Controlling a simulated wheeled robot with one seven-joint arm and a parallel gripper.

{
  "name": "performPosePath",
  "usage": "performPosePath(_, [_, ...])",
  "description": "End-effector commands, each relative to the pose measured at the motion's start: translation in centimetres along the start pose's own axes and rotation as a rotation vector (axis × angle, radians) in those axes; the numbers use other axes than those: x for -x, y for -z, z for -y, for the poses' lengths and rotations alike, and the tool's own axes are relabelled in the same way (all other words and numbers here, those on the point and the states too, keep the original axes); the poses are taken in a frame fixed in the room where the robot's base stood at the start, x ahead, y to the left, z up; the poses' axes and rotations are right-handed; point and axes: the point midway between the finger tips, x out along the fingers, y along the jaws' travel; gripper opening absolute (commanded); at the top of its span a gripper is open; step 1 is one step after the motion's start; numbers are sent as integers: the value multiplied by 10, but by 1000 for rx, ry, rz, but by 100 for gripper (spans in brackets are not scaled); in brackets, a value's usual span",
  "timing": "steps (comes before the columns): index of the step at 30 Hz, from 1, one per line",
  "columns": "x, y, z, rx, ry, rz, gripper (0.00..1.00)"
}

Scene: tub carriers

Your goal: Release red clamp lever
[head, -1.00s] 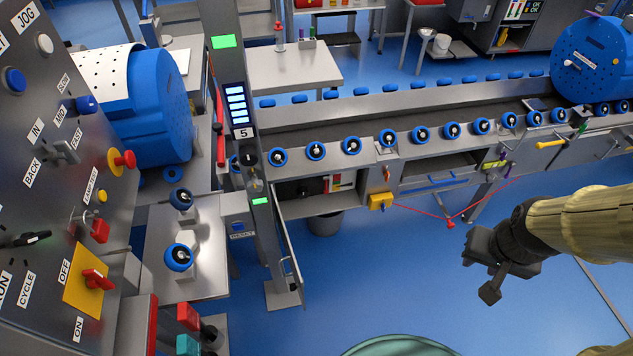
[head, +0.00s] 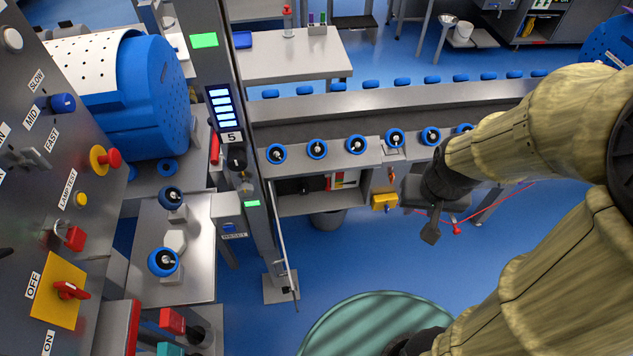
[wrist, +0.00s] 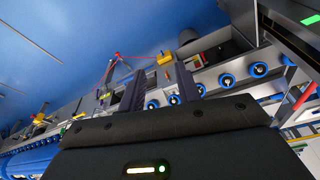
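A long red lever (head: 215,148), which looks like the clamp lever, stands beside the blue perforated drum (head: 150,100). It is partly hidden behind the grey post. A red bar (wrist: 305,95), perhaps the same lever, shows at the right of the wrist view. My gripper (head: 432,212) is in front of the roller conveyor, well to the right of the lever, and touches nothing that I can see. In the wrist view its two dark fingers (wrist: 160,80) are apart, with nothing held between them.
The grey post (head: 232,137) with a lit display stands between my gripper and the drum. The conveyor (head: 340,155) with blue rollers runs behind my gripper. A control panel (head: 75,150) fills the left. A yellow box (head: 384,201) and red pull knob (head: 457,229) hang near my gripper.

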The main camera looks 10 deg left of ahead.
Motion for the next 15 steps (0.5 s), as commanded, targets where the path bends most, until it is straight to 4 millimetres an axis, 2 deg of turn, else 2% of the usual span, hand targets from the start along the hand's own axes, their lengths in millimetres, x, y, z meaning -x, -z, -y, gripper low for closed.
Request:
performPosePath(11, [-1, 0, 0, 0, 0, -2, 33])
performPosePath(15, [-19, 5, 4, 5, 6, -27, 33])
